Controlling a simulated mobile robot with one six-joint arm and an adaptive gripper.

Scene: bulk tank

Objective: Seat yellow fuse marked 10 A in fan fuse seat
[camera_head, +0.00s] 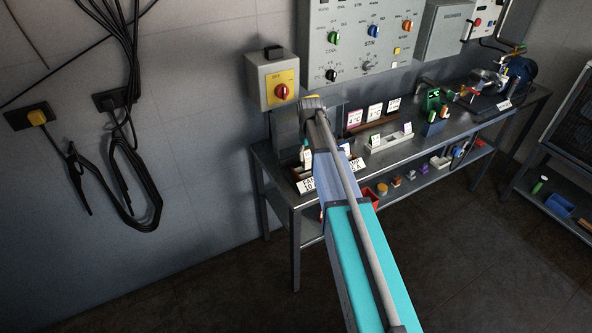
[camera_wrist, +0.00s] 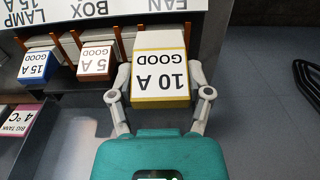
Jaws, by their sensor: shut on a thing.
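In the wrist view the yellow-edged fuse (camera_wrist: 160,82), with a white face reading "10 A GOOD" upside down, is between the two grey fingers of my gripper (camera_wrist: 160,84). The fingers are shut on its sides. The fuse is at the right end of a row, in line with the sign reading "FAN" (camera_wrist: 165,5). The fan fuse seat is hidden behind the fuse, so I cannot tell how deep it sits. In the head view my own arm hides the gripper and the fuse.
Left of the held fuse stand a brown fuse marked 5 A (camera_wrist: 95,60) and a blue fuse marked 15 A (camera_wrist: 38,66), close by. The bench (camera_head: 430,150) carries cards and small parts.

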